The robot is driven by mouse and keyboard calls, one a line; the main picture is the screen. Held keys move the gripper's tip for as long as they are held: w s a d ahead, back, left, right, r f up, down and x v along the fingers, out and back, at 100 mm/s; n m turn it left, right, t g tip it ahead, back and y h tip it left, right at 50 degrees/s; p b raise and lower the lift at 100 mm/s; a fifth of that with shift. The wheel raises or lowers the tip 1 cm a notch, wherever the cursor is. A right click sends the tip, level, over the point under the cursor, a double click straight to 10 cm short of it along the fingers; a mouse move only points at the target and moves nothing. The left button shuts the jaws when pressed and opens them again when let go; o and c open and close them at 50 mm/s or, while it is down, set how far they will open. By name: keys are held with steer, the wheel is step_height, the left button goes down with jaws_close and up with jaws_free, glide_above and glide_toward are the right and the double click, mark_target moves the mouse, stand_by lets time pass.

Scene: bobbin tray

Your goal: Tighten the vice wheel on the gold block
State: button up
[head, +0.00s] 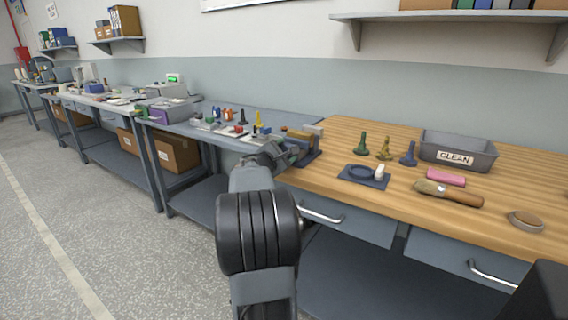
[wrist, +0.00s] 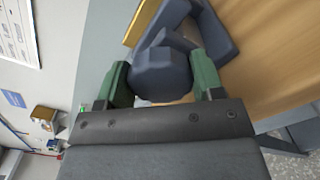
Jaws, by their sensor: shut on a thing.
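The vice (head: 309,156) stands at the left end of the wooden bench. The gold block (head: 299,135) sits at the vice, and a strip of gold (wrist: 141,22) shows at the top of the wrist view. The vice wheel (wrist: 163,76) is a dark blue-grey, many-sided knob facing the wrist camera. My gripper (wrist: 162,84) is shut on the wheel, with one green finger on each side of it. In the head view my gripper (head: 276,155) is at the vice's near left side, and my arm hides the wheel. Any gap between the jaws and the block cannot be made out.
On the wooden bench (head: 520,205) are several small dark and gold pieces, a blue pad (head: 350,177), a grey "CLEAN" bin (head: 485,160), a pink block (head: 446,177) and a brush (head: 450,194). A grey table (head: 290,113) with small items adjoins on the left.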

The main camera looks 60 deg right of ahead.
steer(key=shift+m+b, duration=0.4)
steer(key=shift+b, duration=0.05)
stand_by(1.2)
steer(key=o, duration=0.9)
steer(key=a+p, duration=0.1)
steer(key=a, duration=1.2)
steer(key=shift+a, duration=0.4)
